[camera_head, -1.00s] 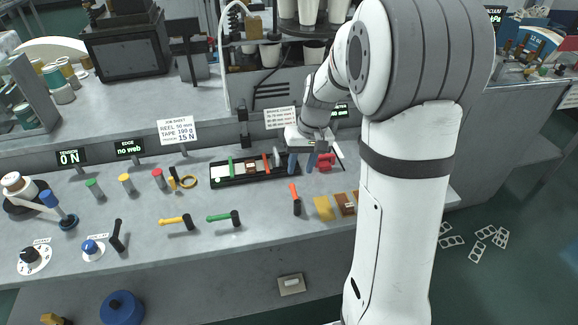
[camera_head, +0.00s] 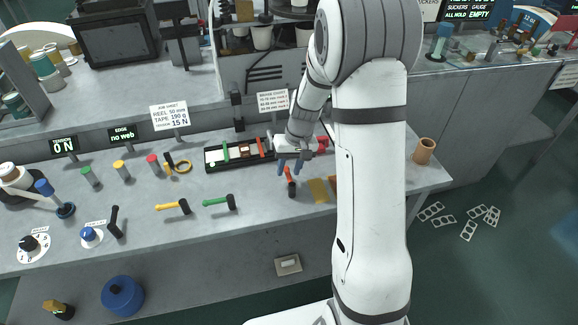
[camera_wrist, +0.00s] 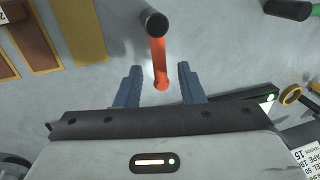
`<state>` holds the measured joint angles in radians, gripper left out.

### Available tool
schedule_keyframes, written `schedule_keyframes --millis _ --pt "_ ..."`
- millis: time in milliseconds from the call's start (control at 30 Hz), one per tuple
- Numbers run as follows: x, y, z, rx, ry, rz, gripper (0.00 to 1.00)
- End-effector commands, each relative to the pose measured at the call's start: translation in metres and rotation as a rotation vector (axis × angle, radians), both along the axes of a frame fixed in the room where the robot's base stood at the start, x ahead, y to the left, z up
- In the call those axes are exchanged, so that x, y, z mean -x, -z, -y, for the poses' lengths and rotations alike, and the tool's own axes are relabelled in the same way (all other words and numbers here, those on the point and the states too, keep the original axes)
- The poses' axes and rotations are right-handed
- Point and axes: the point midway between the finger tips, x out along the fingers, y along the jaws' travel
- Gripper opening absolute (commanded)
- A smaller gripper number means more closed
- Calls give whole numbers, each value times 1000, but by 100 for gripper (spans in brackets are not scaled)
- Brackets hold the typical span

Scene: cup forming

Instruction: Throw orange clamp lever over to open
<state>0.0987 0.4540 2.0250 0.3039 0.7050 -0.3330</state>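The orange clamp lever (camera_head: 288,175) stands near the front of the bench, its black pivot end (camera_head: 291,190) toward me and its orange arm pointing to the back. In the wrist view the orange lever (camera_wrist: 158,62) hangs from its black pivot (camera_wrist: 154,22), its rounded tip between my fingers. My gripper (camera_wrist: 156,88) is open, with one blue finger on each side of the lever tip and a visible gap to each. In the head view my gripper (camera_head: 291,164) is just above the far end of the lever.
A yellow lever (camera_head: 172,206) and a green lever (camera_head: 218,201) lie to the left. A black tray (camera_head: 213,166) of parts sits behind. Yellow and brown strips (camera_wrist: 86,30) lie beside the lever. A tan cup (camera_head: 424,151) stands at the bench's right end.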

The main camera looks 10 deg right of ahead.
Motion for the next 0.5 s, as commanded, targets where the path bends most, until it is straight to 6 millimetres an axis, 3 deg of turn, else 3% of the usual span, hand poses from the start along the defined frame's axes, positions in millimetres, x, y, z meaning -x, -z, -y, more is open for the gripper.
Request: schedule_keyframes --millis 67,500 --pt "0 0 0 0 0 0 35" --pt "0 0 0 0 -1 0 0"
